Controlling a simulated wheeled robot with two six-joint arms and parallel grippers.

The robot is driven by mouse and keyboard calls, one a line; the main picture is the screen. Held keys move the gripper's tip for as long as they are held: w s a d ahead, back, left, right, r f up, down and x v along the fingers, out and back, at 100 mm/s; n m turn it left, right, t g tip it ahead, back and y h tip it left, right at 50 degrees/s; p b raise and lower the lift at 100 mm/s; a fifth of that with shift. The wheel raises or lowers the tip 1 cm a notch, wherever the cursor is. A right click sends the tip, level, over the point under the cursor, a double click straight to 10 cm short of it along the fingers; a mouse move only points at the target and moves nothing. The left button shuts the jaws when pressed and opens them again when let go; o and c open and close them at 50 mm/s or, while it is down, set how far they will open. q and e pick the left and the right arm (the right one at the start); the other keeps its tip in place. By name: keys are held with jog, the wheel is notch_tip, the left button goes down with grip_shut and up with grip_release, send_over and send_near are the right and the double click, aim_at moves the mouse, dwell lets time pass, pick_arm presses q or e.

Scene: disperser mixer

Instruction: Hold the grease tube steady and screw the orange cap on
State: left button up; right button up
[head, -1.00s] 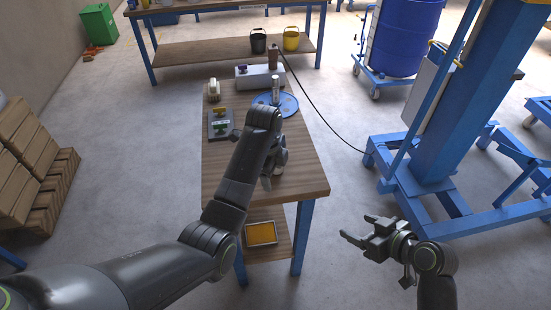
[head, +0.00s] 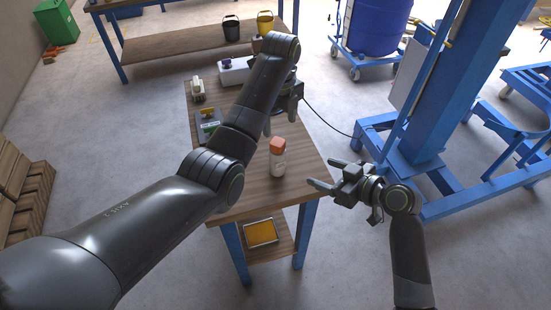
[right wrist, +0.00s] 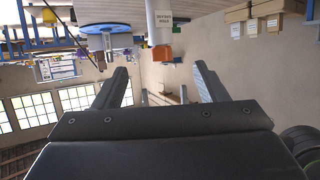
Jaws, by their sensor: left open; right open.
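The white grease tube (head: 278,166) stands upright near the front of the wooden table. The orange cap (head: 277,145) sits on its top; how tightly it is seated cannot be told. In the right wrist view the picture is upside down, and the labelled tube (right wrist: 165,20) and cap (right wrist: 162,50) show beyond my fingers. My left gripper (head: 284,108) is open, behind the tube and apart from it, partly hidden by my own arm. My right gripper (head: 328,178) is open and empty, right of the tube, pointing toward it. Its two fingers (right wrist: 160,80) are spread apart.
A blue disc (right wrist: 105,27) shows in the wrist view. A blue machine frame (head: 430,110) stands at the right.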

aim_at(283, 157)
jog(key=x, duration=1.8)
jog(key=shift+d, duration=0.1)
grip_shut()
